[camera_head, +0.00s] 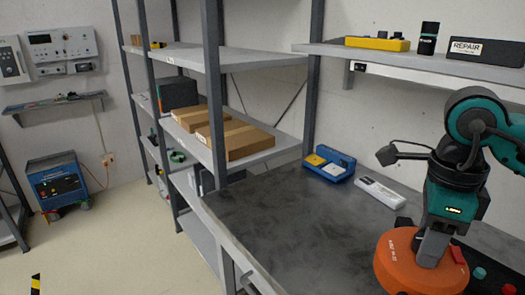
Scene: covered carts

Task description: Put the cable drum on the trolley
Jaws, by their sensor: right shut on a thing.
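The orange cable drum (400,272) is a round body at the lower right, over the front of the grey workbench. My right gripper (433,247) comes down on it from above and is shut on its top part. The gripper hides some of the drum, and the bottom edge of the picture cuts it off. I cannot tell if the drum touches the bench top. I see no trolley that I can make out. My left gripper is out of view.
The workbench (285,215) has a clear middle. A blue case (330,170) and a white power strip (380,192) lie at its back. Steel shelving with cardboard boxes (240,141) stands left of it. A blue machine (60,182) sits on the open floor (120,235).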

